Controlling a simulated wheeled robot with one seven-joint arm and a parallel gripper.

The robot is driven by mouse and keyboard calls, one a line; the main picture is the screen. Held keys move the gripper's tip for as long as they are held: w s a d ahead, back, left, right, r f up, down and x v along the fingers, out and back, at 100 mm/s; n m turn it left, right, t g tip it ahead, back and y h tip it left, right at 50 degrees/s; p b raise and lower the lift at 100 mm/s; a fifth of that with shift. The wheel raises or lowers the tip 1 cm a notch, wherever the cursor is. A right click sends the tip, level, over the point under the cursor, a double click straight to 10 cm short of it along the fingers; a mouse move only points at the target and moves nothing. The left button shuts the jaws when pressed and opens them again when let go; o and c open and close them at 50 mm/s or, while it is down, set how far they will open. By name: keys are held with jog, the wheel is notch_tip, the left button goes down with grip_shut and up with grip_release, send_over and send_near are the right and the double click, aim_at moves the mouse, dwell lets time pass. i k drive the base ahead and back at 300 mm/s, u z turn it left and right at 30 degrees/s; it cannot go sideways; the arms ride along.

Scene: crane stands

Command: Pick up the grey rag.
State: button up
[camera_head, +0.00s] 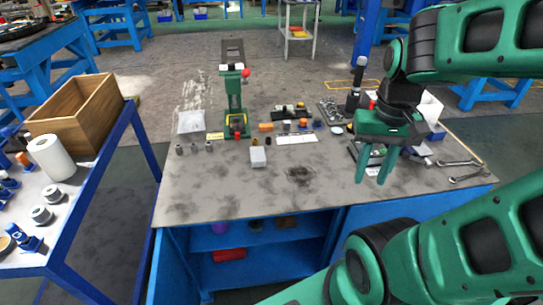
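I cannot make out the grey rag for certain. A small greyish shape (423,150) lies on the workbench (230,190) just right of my gripper, partly hidden by it, and may be the rag. My gripper (371,181) points down over the right part of the bench. Its two green fingers are apart with nothing seen between them. I cannot tell how high the fingertips are above the bench top.
Wrenches (460,170) lie at the bench's right edge. A green press (234,100) stands at the back, with small parts and a white box (258,157) nearby. A wooden crate (85,120) stands on a left table. The bench's front middle is mostly clear.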

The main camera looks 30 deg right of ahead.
aim_at(258, 158)
jog(key=z, duration=1.25)
jog(key=k, duration=0.55)
jog(key=u, duration=0.65)
jog(key=i, duration=1)
